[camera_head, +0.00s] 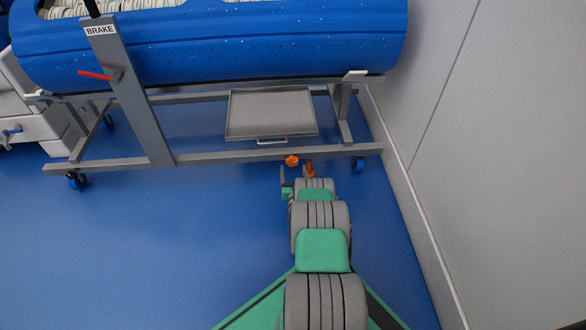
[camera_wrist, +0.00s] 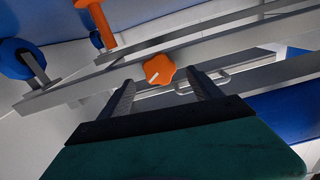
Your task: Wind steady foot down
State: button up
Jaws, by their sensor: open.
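An orange lobed knob (camera_wrist: 159,70) with a white mark on its face sits at the carrier's lower rail in the wrist view. It also shows in the head view (camera_head: 292,160), just below the rail's right part. An orange post with a flared end (camera_wrist: 101,22), seemingly the steady foot, stands up and left of the knob in the wrist view. In the head view it is a small orange piece (camera_head: 310,170). My gripper (camera_wrist: 160,80) is open, its two fingers pointing toward the knob, one on each side in the picture. I cannot tell whether they touch it.
The blue tub (camera_head: 220,45) lies on a grey wheeled frame (camera_head: 220,157) with a BRAKE post and red lever (camera_head: 95,75). A grey tray (camera_head: 270,113) hangs below. A wall (camera_head: 470,150) stands close on the right. Blue floor is free at left.

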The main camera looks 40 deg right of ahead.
aim_at(293, 162)
jog(key=x, duration=0.1)
jog(key=b+x, duration=0.1)
jog(key=shift+w+d+f, duration=0.2)
jog(key=shift+w, duration=0.15)
jog(key=shift+w+d+r, duration=0.25)
jog(key=shift+w+d, duration=0.05)
jog(key=shift+w, duration=0.05)
jog(key=c, duration=1.4)
